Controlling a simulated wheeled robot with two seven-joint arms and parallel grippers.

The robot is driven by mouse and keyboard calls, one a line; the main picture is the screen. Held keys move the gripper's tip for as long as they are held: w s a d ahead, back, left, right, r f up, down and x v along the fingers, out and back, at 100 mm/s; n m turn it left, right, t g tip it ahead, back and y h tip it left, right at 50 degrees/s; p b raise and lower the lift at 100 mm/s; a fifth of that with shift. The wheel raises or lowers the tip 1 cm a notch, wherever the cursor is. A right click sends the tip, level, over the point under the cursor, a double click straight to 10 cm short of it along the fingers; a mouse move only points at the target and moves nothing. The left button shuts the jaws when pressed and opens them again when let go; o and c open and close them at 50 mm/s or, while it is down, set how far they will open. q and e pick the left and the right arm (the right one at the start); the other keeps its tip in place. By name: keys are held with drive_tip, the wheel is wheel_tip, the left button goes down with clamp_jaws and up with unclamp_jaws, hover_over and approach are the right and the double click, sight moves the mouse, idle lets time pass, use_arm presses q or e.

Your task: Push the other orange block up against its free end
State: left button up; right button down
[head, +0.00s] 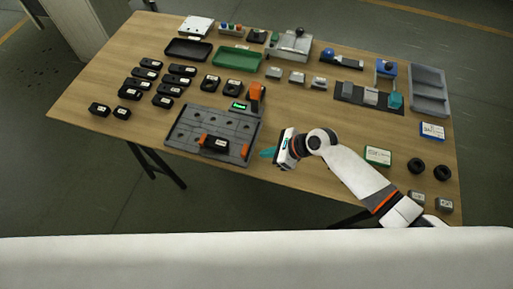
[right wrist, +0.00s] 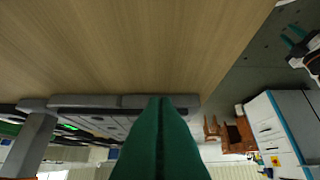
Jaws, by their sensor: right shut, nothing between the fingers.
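A black block with a white label (head: 215,144) lies on the grey fixture plate (head: 180,131) near its front edge. One orange block (head: 203,138) is at the black block's left end. The other orange block (head: 245,150) stands to its right, with a gap between them. My right gripper (head: 268,153) is just off the plate's right edge, to the right of that orange block and apart from it. Its teal fingers (right wrist: 160,135) are shut and empty. My left gripper (right wrist: 292,36) seems to show small at the right wrist view's upper right, its teal fingers apart.
An orange device (head: 256,92) with a green display (head: 239,105) stands at the plate's back right corner. Several black parts (head: 163,101) lie left of the plate. A green tray (head: 237,58) is behind. The wooden table is clear right of the plate, around my right gripper.

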sight(244, 149)
drive_tip(key=shift+w+a+r, duration=0.1)
drive_tip(key=shift+w+a, duration=0.2)
drive_tip(key=shift+a, duration=0.55)
drive_tip(key=shift+w+a+r, duration=0.1)
drive_tip(key=shift+w+a, duration=0.15)
drive_tip(key=shift+a, duration=0.6)
use_arm(q)
drive_tip(key=shift+r, duration=0.35)
use_arm(e)
drive_tip(key=shift+f, duration=0.1)
drive_tip(key=shift+a+p, duration=0.1)
drive_tip(key=shift+p, duration=0.45)
drive_tip(key=shift+w+a+r+p, duration=0.2)
drive_tip(key=shift+a+p, duration=0.15)
drive_tip(key=shift+p, duration=0.2)
drive_tip(key=shift+w+a+r+p, duration=0.1)
drive_tip(key=shift+a+r+p, duration=0.15)
drive_tip(key=shift+p, duration=0.3)
drive_tip(key=a, duration=0.2)
drive_tip(key=shift+w+a+f+p, duration=0.35)
drive_tip(key=shift+a+f+p, duration=0.05)
drive_tip(key=shift+d, duration=0.25)
use_arm(q)
drive_tip(key=r, duration=0.1)
drive_tip(key=a+r, duration=0.1)
drive_tip(key=r, duration=0.1)
drive_tip(key=shift+w+r, duration=0.15)
drive_tip(key=shift+r, duration=0.15)
